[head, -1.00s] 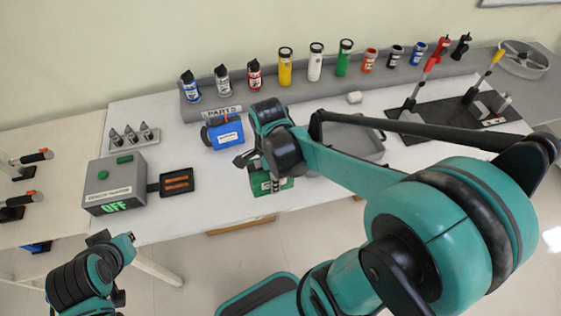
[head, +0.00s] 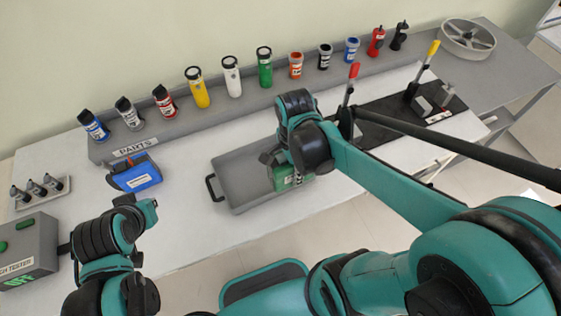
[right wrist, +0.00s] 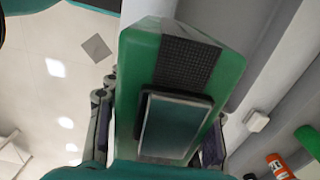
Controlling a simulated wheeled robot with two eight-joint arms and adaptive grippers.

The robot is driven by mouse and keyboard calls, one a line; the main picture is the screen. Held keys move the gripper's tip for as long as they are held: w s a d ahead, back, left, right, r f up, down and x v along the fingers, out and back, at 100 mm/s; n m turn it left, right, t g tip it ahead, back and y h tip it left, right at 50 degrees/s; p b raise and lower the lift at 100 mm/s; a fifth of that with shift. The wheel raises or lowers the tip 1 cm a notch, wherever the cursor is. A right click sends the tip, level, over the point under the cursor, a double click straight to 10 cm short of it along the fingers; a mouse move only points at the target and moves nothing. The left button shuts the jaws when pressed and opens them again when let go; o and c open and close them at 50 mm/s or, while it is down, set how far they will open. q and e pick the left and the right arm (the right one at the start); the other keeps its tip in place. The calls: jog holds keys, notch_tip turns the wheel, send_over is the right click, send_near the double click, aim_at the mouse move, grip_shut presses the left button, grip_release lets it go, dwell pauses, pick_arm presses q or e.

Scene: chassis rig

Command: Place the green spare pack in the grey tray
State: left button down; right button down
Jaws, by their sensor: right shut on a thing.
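The green spare pack (head: 284,183) is held in my right gripper (head: 284,168), over the right part of the grey tray (head: 232,168). The arm and gripper hide part of the pack and tray. I cannot tell whether the pack touches the tray floor. In the right wrist view the green pack (right wrist: 140,60) fills the middle, with a finger on each side of it. The tray lies flat on the white table with a black handle at its left. My left gripper (head: 135,205) is at the lower left, away from the pack; its fingers are unclear.
A blue pack (head: 136,175) lies on the table left of the tray. A grey shelf of several bottles and cans (head: 215,103) runs along the back. A black fixture plate with clamps (head: 395,115) is right of the tray. A grey tester box (head: 28,255) stands at the lower left.

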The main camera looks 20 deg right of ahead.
jog(key=w+a+f+b, duration=0.1)
jog(key=w+f, duration=0.1)
jog(key=w, duration=0.1)
jog(key=w+a+f+b, duration=0.1)
jog(key=w+a+f, duration=0.1)
jog(key=w, duration=0.1)
jog(key=w+a+f+b, duration=0.2)
jog(key=w+f, duration=0.1)
jog(key=w, duration=0.1)
jog(key=shift+w+a, duration=0.1)
jog(key=shift+a, duration=0.05)
jog(key=shift+f+b, duration=0.95)
jog(key=shift+f, duration=1)
jog(key=c, duration=0.6)
grip_release()
jog(key=shift+f, duration=0.1)
jog(key=shift+c, duration=0.2)
